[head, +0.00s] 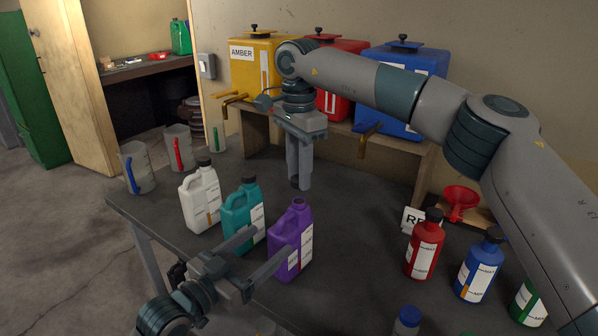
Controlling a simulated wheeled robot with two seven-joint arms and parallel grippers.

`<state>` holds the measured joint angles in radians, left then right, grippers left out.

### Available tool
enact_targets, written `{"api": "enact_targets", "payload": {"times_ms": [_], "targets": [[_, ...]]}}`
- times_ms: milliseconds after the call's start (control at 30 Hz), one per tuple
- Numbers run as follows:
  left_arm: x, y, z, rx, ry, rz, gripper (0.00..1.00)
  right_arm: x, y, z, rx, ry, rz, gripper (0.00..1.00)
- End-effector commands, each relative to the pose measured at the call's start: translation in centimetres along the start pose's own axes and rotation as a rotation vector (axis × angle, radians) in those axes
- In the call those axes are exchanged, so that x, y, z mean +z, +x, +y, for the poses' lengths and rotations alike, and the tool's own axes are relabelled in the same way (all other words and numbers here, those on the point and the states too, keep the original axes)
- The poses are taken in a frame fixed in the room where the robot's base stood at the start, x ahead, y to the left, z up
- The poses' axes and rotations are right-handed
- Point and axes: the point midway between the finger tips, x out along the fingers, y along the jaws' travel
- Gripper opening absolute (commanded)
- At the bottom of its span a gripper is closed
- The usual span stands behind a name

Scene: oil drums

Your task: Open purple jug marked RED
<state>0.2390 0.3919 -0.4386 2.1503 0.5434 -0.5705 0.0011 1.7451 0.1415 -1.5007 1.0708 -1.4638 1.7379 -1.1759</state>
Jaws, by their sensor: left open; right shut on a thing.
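The purple jug (291,243) stands upright on the dark table, and its neck shows no black cap. My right gripper (300,184) points down above and slightly behind the jug's neck. It is shut on a small dark thing that looks like the jug's cap (294,182), mostly hidden by the fingers. My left gripper (263,254) is open at the jug's lower left, with one finger toward the gap beside the teal jug and one in front of the purple jug. I cannot tell whether they touch it. The jug's label is too small to read.
A teal jug (243,214) and a white jug (200,199), both capped, stand left of the purple jug. Red (424,248) and blue (476,268) bottles and a partly hidden card (412,219) are at right. Tanks line the shelf behind. The table between purple jug and red bottle is clear.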

Motion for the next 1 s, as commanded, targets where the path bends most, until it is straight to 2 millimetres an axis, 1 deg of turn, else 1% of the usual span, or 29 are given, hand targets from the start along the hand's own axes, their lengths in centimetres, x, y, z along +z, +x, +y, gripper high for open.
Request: {"api": "enact_targets", "payload": {"times_ms": [33, 100, 267, 800, 1000], "targets": [[0.2, -0.7, 0.0, 0.000, 0.000, 0.000, 0.70, 0.0, 0.3, 0.0, 0.000, 0.000, 0.000, 0.00], [0.2, -1.4, 0.0, 0.000, 0.000, -0.001, 0.70, 0.0, 0.4, 0.0, 0.000, 0.000, 0.000, 0.00], [0.0, -2.3, 0.0, 0.000, 0.000, 0.000, 0.70, 0.0, 0.5, 0.0, 0.000, 0.000, 0.000, 0.00], [0.0, -2.3, 0.0, 0.000, -0.001, 0.000, 0.70, 0.0, 0.5, 0.0, 0.000, -0.001, 0.000, 0.00], [0.9, -2.1, -0.5, -0.013, -0.007, -0.012, 0.70, -0.2, 0.7, 0.2, -0.001, -0.012, 0.001, 0.00]]}}
